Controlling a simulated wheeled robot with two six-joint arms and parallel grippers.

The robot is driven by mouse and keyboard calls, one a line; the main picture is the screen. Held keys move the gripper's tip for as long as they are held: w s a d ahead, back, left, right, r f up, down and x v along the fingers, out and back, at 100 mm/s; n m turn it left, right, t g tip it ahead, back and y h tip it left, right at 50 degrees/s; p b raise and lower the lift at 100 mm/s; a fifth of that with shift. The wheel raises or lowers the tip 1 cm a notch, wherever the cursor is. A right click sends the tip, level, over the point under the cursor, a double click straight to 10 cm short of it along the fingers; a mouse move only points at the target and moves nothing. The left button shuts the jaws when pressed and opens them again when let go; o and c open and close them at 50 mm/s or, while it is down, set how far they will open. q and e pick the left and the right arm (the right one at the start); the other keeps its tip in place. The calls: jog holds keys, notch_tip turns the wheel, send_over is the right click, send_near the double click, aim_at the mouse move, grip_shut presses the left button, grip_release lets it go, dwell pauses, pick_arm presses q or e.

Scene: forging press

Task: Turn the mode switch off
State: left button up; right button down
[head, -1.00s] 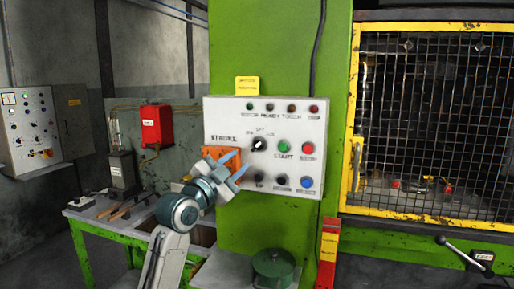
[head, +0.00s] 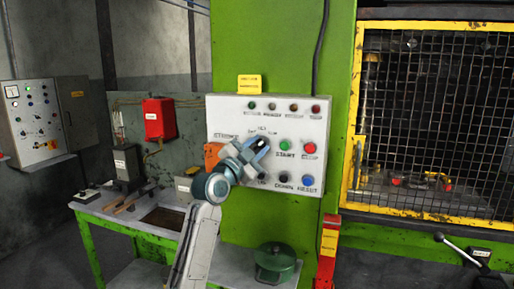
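The mode switch (head: 261,141), a small black rotary knob with position labels above it, is on the light grey control panel (head: 226,107). My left gripper (head: 257,147) is in front of it, with its two blue fingertips on either side of the knob. The fingers look apart; whether they touch the knob I cannot tell. The gripper partly hides the knob, so its pointing direction is unclear. The orange part (head: 212,154) left of the gripper is partly covered. My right gripper is not in view.
Close by on the panel are the green start button (head: 284,145), the red stop button (head: 308,147), and a black button (head: 283,179) and blue button (head: 308,180) below. A green workbench (head: 150,231) stands at left. A mesh guard (head: 436,125) is at right.

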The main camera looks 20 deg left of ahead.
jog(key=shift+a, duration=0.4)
